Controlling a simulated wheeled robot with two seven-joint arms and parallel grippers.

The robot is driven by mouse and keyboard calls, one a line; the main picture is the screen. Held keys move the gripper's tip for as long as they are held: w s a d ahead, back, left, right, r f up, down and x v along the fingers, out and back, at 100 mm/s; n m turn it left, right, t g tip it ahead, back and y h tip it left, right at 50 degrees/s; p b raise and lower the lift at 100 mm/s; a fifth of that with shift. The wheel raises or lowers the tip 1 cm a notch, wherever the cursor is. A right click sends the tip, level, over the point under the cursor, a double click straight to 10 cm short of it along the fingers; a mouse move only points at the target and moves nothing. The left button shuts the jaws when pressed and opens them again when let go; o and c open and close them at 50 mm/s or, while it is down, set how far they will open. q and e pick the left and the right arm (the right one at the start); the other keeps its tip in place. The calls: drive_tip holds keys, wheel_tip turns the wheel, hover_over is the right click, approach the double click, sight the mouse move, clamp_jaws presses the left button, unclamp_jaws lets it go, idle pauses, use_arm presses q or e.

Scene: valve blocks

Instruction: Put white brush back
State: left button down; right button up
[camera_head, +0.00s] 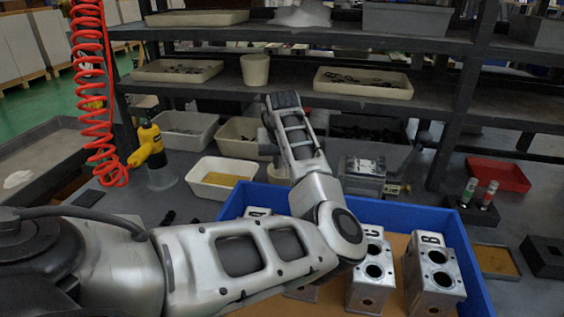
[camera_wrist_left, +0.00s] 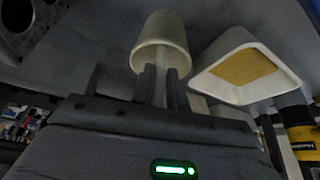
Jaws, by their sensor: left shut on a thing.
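The white brush's pale handle (camera_wrist_left: 159,88) shows between the two dark fingers of my left gripper (camera_wrist_left: 160,74) in the left wrist view. The gripper is shut on it. The handle meets the open mouth of a pale cup (camera_wrist_left: 160,38); its end appears to lie inside, and the bristles are hidden. In the head view my left arm reaches across the blue crate toward the back of the table. Its forearm hides most of the gripper, the brush and the cup (camera_head: 268,146). My right gripper is not in view.
A white tray with a tan bottom (camera_head: 222,180) stands beside the cup; it also shows in the wrist view (camera_wrist_left: 285,79). A yellow tool (camera_head: 150,148) stands to its left. The blue crate (camera_head: 478,272) holds metal valve blocks (camera_head: 434,272). Shelves with bins (camera_head: 362,82) stand behind.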

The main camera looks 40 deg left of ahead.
use_arm(q)
drive_tip(key=c, duration=1.4)
unclamp_jaws()
drive_tip(key=shift+f, duration=0.15)
drive_tip(key=shift+d+r, duration=0.1)
drive_tip(key=shift+r, duration=0.1)
drive_tip(key=v, duration=1.1)
drive_tip(key=shift+d+r, duration=0.1)
drive_tip(key=shift+r, duration=0.25)
drive_tip(key=shift+s, duration=0.1)
